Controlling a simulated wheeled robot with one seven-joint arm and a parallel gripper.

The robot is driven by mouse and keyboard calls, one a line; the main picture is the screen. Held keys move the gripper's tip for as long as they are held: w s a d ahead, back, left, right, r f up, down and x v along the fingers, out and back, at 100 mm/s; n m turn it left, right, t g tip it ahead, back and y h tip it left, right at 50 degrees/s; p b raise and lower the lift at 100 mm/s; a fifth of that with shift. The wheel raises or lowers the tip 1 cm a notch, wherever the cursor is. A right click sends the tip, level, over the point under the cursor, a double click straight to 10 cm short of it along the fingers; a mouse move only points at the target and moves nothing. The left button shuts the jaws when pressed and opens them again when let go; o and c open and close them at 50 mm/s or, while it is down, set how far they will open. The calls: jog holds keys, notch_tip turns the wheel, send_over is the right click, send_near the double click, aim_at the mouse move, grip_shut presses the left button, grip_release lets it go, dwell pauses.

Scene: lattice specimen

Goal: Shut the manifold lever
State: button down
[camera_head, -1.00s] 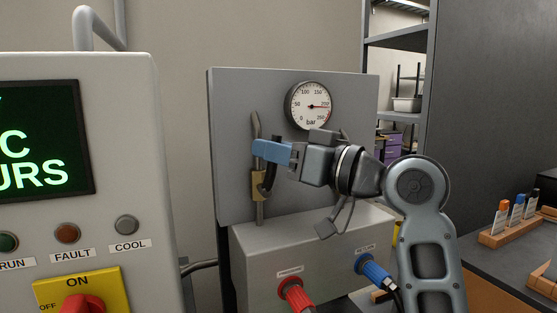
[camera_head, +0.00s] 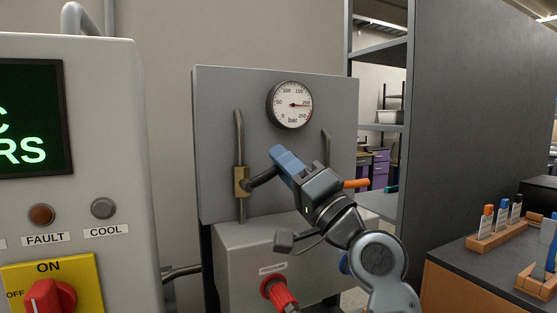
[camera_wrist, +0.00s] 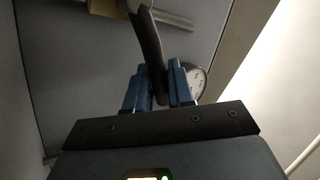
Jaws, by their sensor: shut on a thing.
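The manifold lever (camera_head: 263,179) is a dark bar running from a brass valve body (camera_head: 241,182) on the left pipe of the grey panel. It sticks out to the right and slightly up from the valve. My gripper (camera_head: 279,157), with blue fingers, is shut on the lever's outer part, right of the valve. In the wrist view the dark lever (camera_wrist: 148,40) passes between the two blue fingers of my gripper (camera_wrist: 160,82). The lever's outer end is hidden by the gripper in the head view.
A pressure gauge (camera_head: 290,105) sits above, its needle near 200. An orange bar (camera_head: 356,184) shows behind my wrist. A red connector (camera_head: 279,292) juts from the grey box below.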

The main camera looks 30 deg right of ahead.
jog(key=shift+d+f+m+t+h+p, duration=0.2)
jog(key=shift+f+m+t+h, duration=0.15)
jog(key=shift+m+h, duration=0.55)
jog(key=shift+d+f+m+t+h+p, duration=0.1)
jog(key=shift+f+m+t+h+p, duration=0.3)
jog(key=shift+m, duration=0.8)
jog(key=shift+f+h, duration=0.1)
jog(key=shift+h, duration=0.2)
jog(key=c, duration=1.1)
grip_release()
jog(key=shift+b+v, duration=1.5)
jog(key=shift+v, duration=2.4)
